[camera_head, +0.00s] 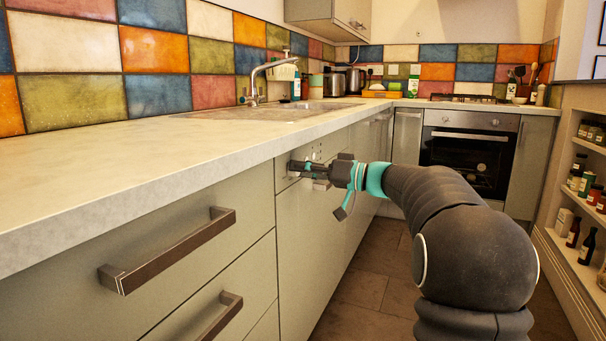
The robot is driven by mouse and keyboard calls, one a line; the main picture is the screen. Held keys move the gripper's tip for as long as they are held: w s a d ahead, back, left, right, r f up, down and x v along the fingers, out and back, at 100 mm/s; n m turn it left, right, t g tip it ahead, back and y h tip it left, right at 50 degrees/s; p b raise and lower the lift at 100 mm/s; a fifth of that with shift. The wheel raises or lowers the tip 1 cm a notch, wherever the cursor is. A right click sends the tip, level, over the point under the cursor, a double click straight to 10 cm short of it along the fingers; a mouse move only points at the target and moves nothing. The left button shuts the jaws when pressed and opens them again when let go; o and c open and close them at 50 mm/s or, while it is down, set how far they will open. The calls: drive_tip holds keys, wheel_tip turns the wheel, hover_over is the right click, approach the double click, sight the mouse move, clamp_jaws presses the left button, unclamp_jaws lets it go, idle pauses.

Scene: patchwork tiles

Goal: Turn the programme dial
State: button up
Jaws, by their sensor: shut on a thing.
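My gripper (299,166) reaches left from the arm to a narrow control panel (322,151) just under the worktop, on the front of a built-in appliance (305,235). Its fingertips are at the panel's left part, shut on the programme dial. The dial itself is mostly hidden behind the fingers, so its angle cannot be told. Small dark marks show on the panel above the gripper. The appliance door below is flat and closed.
The worktop (120,165) overhangs just above my gripper. Drawers with protruding handles (170,250) are at the near left. A sink (270,110) is above, an oven (470,150) at the back. Shelves with bottles (585,225) line the right. Floor shows between.

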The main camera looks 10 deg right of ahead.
drive_tip(key=shift+m, duration=4)
drive_tip(key=o, duration=1.1)
drive_tip(key=shift+f, duration=0.1)
drive_tip(key=shift+o, duration=0.2)
drive_tip(key=v, duration=1.2)
drive_tip(key=shift+f, duration=0.2)
